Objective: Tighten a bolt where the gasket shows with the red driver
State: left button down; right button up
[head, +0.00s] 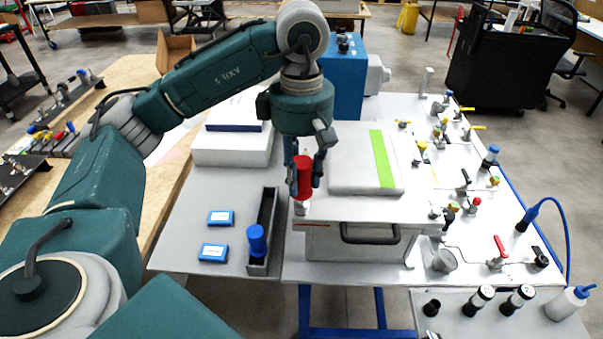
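My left gripper (304,178) is shut on the red driver (304,172). It holds the driver upright, pointing down, above the front left corner of the analyser box (340,240). A small grey piece shows right under the red handle; I cannot tell whether it is the driver's shaft or a bolt head. A thin red line of gasket (325,221) shows under the lid's front edge, left of the black handle. Another bolt (436,212) seems to show at the front right corner. My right gripper is not in view.
A blue driver (257,240) stands in a narrow dark holder (268,205) left of the box. Two small blue boxes (213,252) lie on the grey table. A grey panel with a green stripe (383,158) lies on the lid. Valves and fittings (500,245) crowd the right side.

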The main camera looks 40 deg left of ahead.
pick_arm(q)
jog(key=m, duration=0.7)
jog(key=m+b, duration=0.1)
jog(key=m, duration=0.5)
jog(key=shift+m, duration=0.4)
jog(key=c, duration=1.4)
grip_release()
jog(key=shift+c, duration=0.2)
jog(key=shift+c, duration=0.5)
